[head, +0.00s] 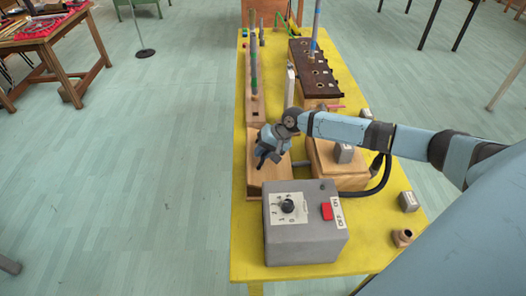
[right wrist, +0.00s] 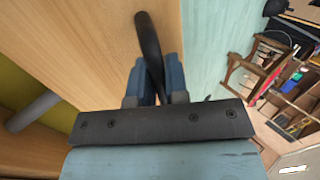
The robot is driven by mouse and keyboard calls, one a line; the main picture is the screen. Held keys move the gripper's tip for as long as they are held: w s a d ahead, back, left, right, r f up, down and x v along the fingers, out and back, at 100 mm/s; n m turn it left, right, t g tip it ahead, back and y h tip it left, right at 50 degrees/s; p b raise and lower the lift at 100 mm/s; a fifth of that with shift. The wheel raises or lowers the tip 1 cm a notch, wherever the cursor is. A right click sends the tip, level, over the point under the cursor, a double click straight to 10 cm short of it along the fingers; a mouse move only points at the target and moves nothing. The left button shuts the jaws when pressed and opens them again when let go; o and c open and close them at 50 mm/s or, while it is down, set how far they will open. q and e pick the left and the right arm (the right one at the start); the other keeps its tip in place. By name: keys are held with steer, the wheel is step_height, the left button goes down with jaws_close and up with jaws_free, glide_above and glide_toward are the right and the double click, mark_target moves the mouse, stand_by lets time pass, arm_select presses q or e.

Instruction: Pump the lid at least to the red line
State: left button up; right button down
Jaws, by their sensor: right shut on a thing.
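A pale wooden board (head: 252,182), which looks like the lid, stands on the yellow bench behind the grey box. It looks tilted, and my right arm partly covers it. In the right wrist view a large wooden face (right wrist: 85,50) fills the upper left. My right gripper (head: 268,152) is over the board, with its blue fingers (right wrist: 154,88) shut on a slim dark handle (right wrist: 149,35) beside the wooden face. I cannot make out the red line in either view. My left gripper is not in view.
A grey box (head: 305,245) with a dial and red button stands in front on the yellow bench (head: 375,238). A wooden box (head: 323,172) with a grey block (head: 343,153) and a black hose (head: 380,182) are to the right. A dark pipe chest (head: 318,75) is behind.

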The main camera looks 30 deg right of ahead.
steer(key=shift+x, duration=0.8)
steer(key=shift+a, duration=0.1)
steer(key=shift+x, duration=0.85)
